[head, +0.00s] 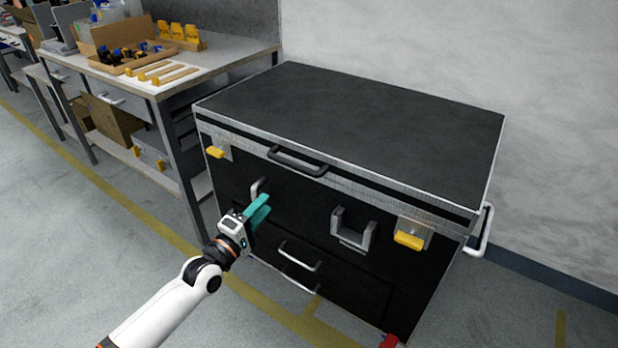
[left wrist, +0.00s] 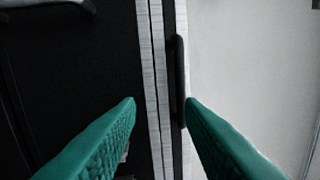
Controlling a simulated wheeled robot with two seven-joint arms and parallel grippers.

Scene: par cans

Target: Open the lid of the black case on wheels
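The black case (head: 330,225) stands against the wall, with its black lid (head: 360,110) down and silver edging around it. A black lid handle (head: 297,162) sits at the front edge of the lid; it also shows in the left wrist view (left wrist: 178,80). Yellow latches sit at the front left (head: 215,153) and front right (head: 409,240). My left gripper (head: 266,204) is in front of the case, lower than the handle. In the left wrist view its teal fingers (left wrist: 160,101) are apart, with nothing held between them. My right gripper is not in view.
A workbench (head: 190,75) with trays and small parts stands to the left of the case. Drawer pulls (head: 299,256) and a grey bracket (head: 352,229) are on the case's front. A side handle (head: 484,230) sticks out at the right. The floor in front is clear.

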